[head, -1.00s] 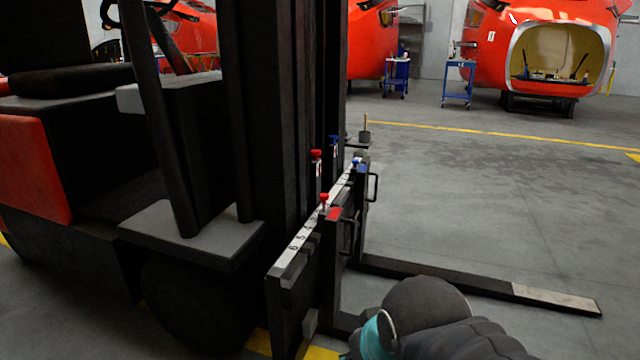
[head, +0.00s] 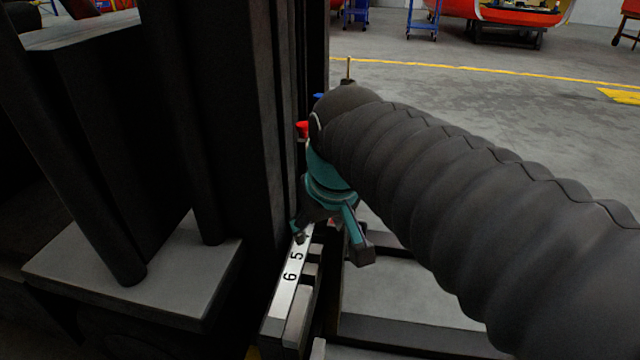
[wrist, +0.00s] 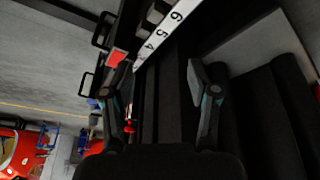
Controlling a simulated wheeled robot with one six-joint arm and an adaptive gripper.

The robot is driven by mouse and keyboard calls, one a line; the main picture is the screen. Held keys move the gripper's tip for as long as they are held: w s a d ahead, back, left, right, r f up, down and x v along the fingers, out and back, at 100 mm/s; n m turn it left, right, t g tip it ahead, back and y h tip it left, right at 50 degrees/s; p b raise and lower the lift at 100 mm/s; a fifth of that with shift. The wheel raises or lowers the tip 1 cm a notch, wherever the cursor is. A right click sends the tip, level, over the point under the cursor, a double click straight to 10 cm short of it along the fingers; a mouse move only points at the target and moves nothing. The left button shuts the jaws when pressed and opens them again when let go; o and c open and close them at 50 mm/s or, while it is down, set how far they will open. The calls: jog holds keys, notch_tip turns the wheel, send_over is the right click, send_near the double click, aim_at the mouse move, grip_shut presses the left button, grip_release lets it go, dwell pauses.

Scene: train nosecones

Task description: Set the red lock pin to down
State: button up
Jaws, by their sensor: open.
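A red knob (head: 303,129) shows in the head view just left of my wrist, against the black mast. In the wrist view, a red pin-like knob (wrist: 130,127) shows between my fingers, nearer the left finger. A red block (wrist: 117,57) lies beyond the fingertips, beside the white numbered scale (wrist: 163,33). I cannot tell whether the pin is up or down. My gripper (head: 332,240) is open, pointing down over the numbered carriage bar, with no object visibly held; it also shows in the wrist view (wrist: 155,90). A red patch beneath it is mostly hidden by the fingers.
The black forklift mast (head: 275,120) stands close on my gripper's left. A grey plate (head: 130,270) lies left of the bar. A blue knob (head: 318,97) is partly hidden behind my arm. Black handles (wrist: 87,84) stick out beside the bar. Open floor lies to the right.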

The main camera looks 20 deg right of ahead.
jog(key=w+d+r+n+g+b, duration=0.15)
jog(key=w+d, duration=0.35)
jog(key=w, duration=0.6)
jog(key=w+d+r+g+b, duration=0.25)
jog(key=w+d, duration=0.25)
jog(key=w, duration=0.6)
notch_tip(320, 180, down, 14)
jog(key=b, duration=0.3)
jog(key=shift+s+a+f, duration=0.1)
jog(key=shift+a+f, duration=0.05)
jog(key=shift+f, duration=0.05)
grip_shut()
